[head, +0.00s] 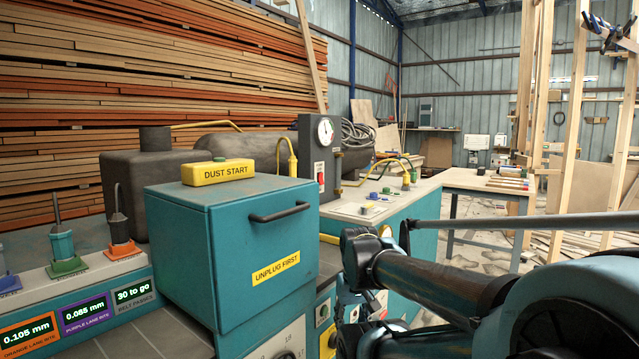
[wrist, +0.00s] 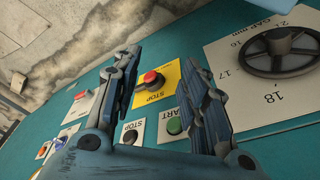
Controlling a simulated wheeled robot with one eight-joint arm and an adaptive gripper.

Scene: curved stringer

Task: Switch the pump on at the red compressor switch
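A small switch with a red part on a white plate (head: 320,173) sits on the dark grey gauge post (head: 308,150) in the head view, below a round white gauge (head: 325,131). The switch's position is too small to read. My gripper (wrist: 162,60) is open and empty in the wrist view. Its fingers stand apart before a teal panel, with a red STOP button on a yellow plate (wrist: 156,90) seen between them. The gauge post is not in the wrist view. In the head view my arm is low at the right, well away from the switch, and the fingers are hard to make out.
A teal cabinet marked UNPLUG FIRST (head: 263,250) stands in front, with a yellow DUST START box (head: 218,172) on top. A green START button (wrist: 174,126) and a handwheel (wrist: 278,48) are on the panel. Yellow hoses (head: 293,157) rise near the post. A workbench (head: 485,182) stands behind.

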